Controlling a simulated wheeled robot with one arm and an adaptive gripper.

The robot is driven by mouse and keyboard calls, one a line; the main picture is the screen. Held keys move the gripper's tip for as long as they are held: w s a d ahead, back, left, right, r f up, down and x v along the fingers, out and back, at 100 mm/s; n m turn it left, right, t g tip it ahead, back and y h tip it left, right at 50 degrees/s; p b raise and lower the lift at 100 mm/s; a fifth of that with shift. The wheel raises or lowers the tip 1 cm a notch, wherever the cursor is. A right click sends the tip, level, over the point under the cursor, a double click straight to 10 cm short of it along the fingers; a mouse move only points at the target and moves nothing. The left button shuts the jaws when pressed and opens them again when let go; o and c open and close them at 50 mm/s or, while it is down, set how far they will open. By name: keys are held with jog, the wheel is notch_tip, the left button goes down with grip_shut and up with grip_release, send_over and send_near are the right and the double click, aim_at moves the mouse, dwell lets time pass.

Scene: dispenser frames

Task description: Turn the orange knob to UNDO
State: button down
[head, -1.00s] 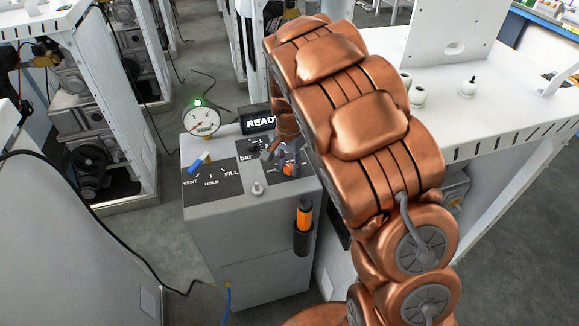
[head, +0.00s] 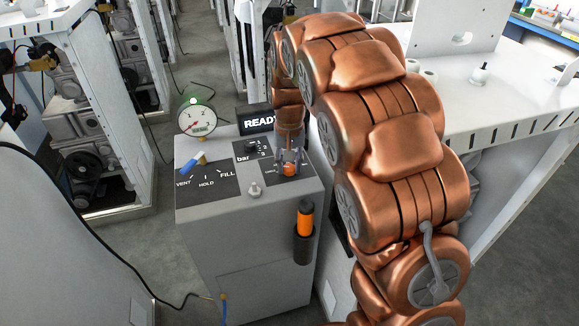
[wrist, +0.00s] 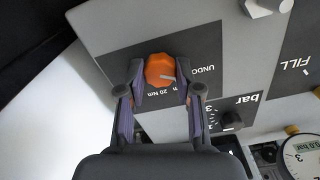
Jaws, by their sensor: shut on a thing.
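The orange knob (wrist: 160,68) sits on a dark panel marked UNDO and 20 Nm in the wrist view. A pale line on it points to the right in that view, towards the side where the UNDO label (wrist: 199,70) is. My gripper (wrist: 160,74) has one finger on each side of the knob and is shut on it. In the head view my gripper (head: 290,158) comes down from above, and the knob (head: 290,170) shows orange between and below the fingers. The panel's lettering there is partly hidden by the gripper.
The grey dispenser cabinet (head: 245,235) also bears a round gauge (head: 198,119), a READY display (head: 259,121), a blue lever (head: 191,165), a black bar knob (head: 251,146) and a metal fitting (head: 254,190). An orange-handled tool (head: 305,217) hangs in a front holder. A white bench (head: 500,95) stands right.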

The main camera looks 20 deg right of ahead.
aim_at(289, 167)
dwell(0.4)
jog(key=c, duration=0.8)
grip_release()
notch_tip(289, 167, up, 12)
jog(key=shift+r, duration=0.1)
jog(key=s+f+n+p, duration=0.1)
jog(key=s, duration=1.1)
jog(key=s+n+g+p, duration=0.1)
jog(key=s+p, duration=0.1)
jog(key=s, duration=1)
jog(key=s+f+n+p, duration=0.1)
jog(key=s, duration=1.1)
jog(key=shift+s+f+g+p, duration=0.1)
jog(key=shift+f+g+p, duration=0.2)
jog(key=shift+g+p, duration=0.1)
